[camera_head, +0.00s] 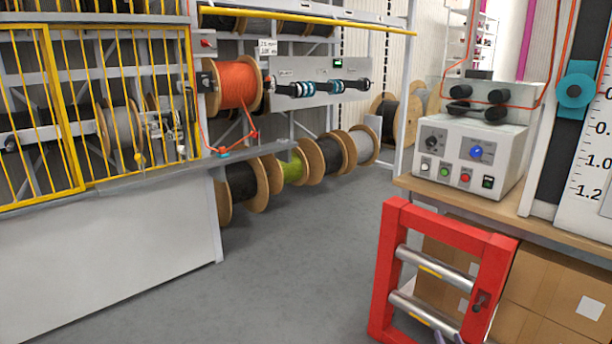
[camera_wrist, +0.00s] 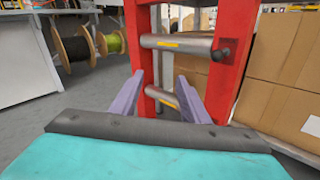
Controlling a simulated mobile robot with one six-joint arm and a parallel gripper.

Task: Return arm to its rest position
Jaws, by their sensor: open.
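My gripper (camera_wrist: 160,78) shows in the wrist view with its two purple fingers spread apart and nothing between them. Its fingertips also just show at the bottom edge of the head view (camera_head: 463,338). The fingers point toward a red frame (camera_wrist: 139,40) with two metal rollers; from this angle I cannot tell how far apart they are. The same red frame (camera_head: 386,268) stands at the lower right in the head view. The rest of my arm is out of the head view.
A wooden bench (camera_head: 455,197) carries a control box (camera_head: 463,148), with cardboard boxes (camera_head: 540,288) beneath. A yellow-barred cage (camera_head: 70,110) is at left. Several cable reels, one orange (camera_head: 235,84), are at the back. Grey floor (camera_head: 300,270) lies open in the middle.

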